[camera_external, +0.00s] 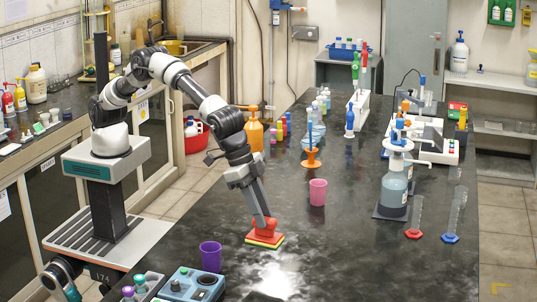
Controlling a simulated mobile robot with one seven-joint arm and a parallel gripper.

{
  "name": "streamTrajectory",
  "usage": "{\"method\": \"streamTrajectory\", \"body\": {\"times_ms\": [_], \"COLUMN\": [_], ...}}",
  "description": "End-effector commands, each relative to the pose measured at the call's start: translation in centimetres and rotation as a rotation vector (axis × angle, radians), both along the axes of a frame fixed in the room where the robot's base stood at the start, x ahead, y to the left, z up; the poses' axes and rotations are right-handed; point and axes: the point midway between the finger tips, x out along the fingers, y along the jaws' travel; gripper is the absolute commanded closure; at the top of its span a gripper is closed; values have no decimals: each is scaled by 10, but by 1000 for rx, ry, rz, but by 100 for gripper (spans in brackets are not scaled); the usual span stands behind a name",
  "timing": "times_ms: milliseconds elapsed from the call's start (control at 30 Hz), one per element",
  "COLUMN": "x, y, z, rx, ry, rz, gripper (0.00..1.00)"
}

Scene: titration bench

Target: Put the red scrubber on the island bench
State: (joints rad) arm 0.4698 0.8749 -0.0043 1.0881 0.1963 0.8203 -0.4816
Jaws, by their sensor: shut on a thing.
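The red scrubber (266,233) has a red top and a yellow-green underside. It is at the near left part of the island bench (350,255), on the dark top or very close to it. My gripper (263,222) reaches down from above and is shut on the scrubber's red top. The fingertips are small in this view. Whether the underside fully touches the bench cannot be told.
A purple cup (210,256) and a blue-grey device (192,285) stand left of the scrubber. A pink cup (318,192) stands behind it to the right. A large bottle (394,190) and cylinders (454,218) stand at the right. The front middle bench is clear.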

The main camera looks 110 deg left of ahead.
Motion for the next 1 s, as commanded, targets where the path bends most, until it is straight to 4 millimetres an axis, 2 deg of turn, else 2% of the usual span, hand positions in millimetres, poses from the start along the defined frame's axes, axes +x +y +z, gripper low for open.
{"method": "streamTrajectory", "body": {"times_ms": [133, 233, 367, 467, 600, 800, 900, 1000], "x": [0, -2, -11, -26, -59, -121, -150, -173], "y": [4, 19, 63, 108, 169, 242, 268, 285], "z": [6, 10, 19, 27, 35, 41, 42, 40], "rx": [0, -2, -4, -9, -13, -12, -8, -5], "ry": [0, 2, 7, 11, 10, 6, 2, 1], "rz": [1, 5, 14, 24, 39, 66, 80, 90], "gripper": [100, 100, 100, 100, 100, 100, 100, 100]}}
